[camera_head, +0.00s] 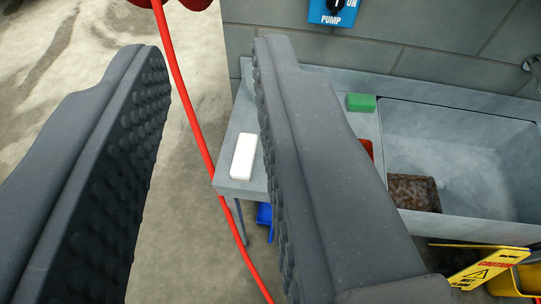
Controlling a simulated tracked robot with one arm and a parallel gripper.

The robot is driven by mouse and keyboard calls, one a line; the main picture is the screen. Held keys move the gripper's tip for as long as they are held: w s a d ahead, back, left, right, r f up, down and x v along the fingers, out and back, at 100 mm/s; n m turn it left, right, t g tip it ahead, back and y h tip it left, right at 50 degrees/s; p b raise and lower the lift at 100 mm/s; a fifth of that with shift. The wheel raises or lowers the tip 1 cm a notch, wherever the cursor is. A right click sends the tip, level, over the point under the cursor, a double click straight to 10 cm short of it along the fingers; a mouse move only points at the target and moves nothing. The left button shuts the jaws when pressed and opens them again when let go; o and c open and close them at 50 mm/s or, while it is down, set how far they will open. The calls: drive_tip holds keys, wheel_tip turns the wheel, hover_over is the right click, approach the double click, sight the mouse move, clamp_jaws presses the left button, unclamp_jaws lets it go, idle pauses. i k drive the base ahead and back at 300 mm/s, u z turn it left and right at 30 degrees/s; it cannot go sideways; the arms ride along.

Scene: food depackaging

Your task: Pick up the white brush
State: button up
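The white brush (243,157) is a small white block lying on the left end of the grey metal counter (233,185), close to its front left corner. My gripper (205,65) is open, with its two dark studded fingers wide apart and nothing between them. The brush shows in the gap between the fingers, just left of the right finger, and lies beyond them. The gripper is not touching it. Bristles cannot be made out.
A red hose (190,115) hangs across the gap, left of the brush. A green block (361,102) and a partly hidden red item (367,148) are on the counter. The sink (450,140) holds a brown block (414,192). A yellow caution sign (487,270) stands lower right.

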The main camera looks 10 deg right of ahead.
sight(241, 168)
drive_tip(key=z, duration=2.35)
drive_tip(key=k, duration=0.8)
drive_tip(key=u, duration=1.95)
drive_tip(key=i, duration=0.85)
drive_tip(key=z, duration=0.05)
